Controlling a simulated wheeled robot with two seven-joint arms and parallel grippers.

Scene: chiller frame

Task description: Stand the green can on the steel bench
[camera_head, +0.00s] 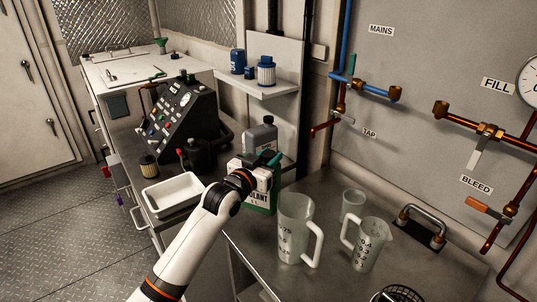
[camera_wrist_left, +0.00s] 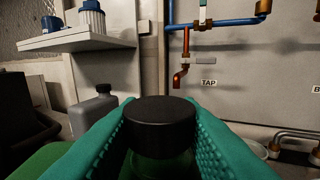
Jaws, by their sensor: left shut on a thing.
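The green can (camera_head: 262,209) has a white label and stands upright in my left gripper (camera_head: 268,163). In the left wrist view its black cap (camera_wrist_left: 160,122) sits between the two teal fingers, which are shut on its neck. The steel bench (camera_head: 322,184) spreads on the right below the wall pipes. The can is at the bench's left end, just left of a tall clear jug. I cannot tell whether its base touches the bench. My right gripper is not in view.
A tall jug (camera_head: 296,232), a smaller jug (camera_head: 368,246) and a clear beaker (camera_head: 353,204) stand on the bench. A grey bottle (camera_head: 262,136) is behind the can. A white tray (camera_head: 172,194) and a black control panel (camera_head: 180,119) are to the left.

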